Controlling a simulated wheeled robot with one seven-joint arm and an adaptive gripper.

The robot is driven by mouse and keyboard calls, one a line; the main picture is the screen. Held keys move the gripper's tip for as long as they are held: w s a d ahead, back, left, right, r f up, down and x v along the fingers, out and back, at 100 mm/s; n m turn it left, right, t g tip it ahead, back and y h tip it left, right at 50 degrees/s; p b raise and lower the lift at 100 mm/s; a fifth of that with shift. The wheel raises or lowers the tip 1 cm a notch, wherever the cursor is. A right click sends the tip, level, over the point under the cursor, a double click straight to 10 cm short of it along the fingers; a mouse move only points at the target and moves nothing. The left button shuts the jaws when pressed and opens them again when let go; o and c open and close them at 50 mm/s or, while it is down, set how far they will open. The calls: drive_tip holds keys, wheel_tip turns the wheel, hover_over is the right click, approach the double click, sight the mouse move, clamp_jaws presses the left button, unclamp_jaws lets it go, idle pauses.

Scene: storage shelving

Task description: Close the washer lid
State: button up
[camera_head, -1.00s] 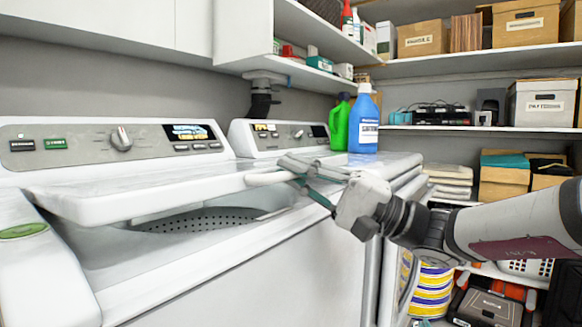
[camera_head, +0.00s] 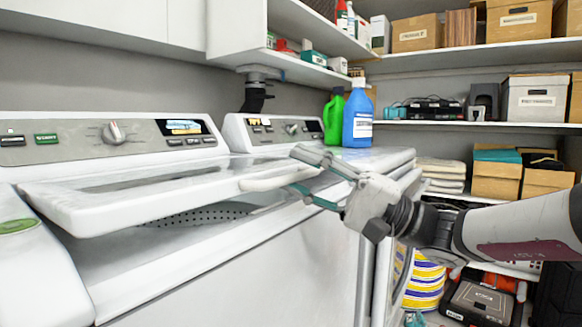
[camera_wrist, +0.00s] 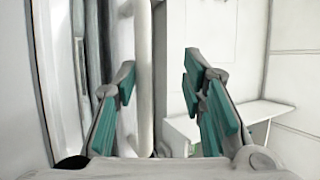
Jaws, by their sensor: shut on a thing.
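The white washer lid (camera_head: 130,200) is partly open, tilted at a low angle above the tub opening. A gap under its front edge shows the perforated drum (camera_head: 195,217). The lid's pale bar handle (camera_head: 280,180) sticks out at its right front. My gripper (camera_head: 302,172) reaches in from the right and is shut on the handle, one finger above it and one below. In the wrist view, the handle (camera_wrist: 144,75) runs lengthwise between the green-padded fingers (camera_wrist: 160,85), nearer the left one. The washer's control panel (camera_head: 110,135) stands behind the lid.
A second white machine (camera_head: 270,133) stands beside the washer. A green jug (camera_head: 334,118) and a blue bottle (camera_head: 358,115) stand on its top, behind my gripper. Shelves with boxes (camera_head: 535,100) line the back right. A striped bucket (camera_head: 425,285) is on the floor.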

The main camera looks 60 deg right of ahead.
drive_tip(key=v, duration=0.9)
drive_tip(key=shift+s, duration=0.4)
drive_tip(key=shift+d+f, duration=0.1)
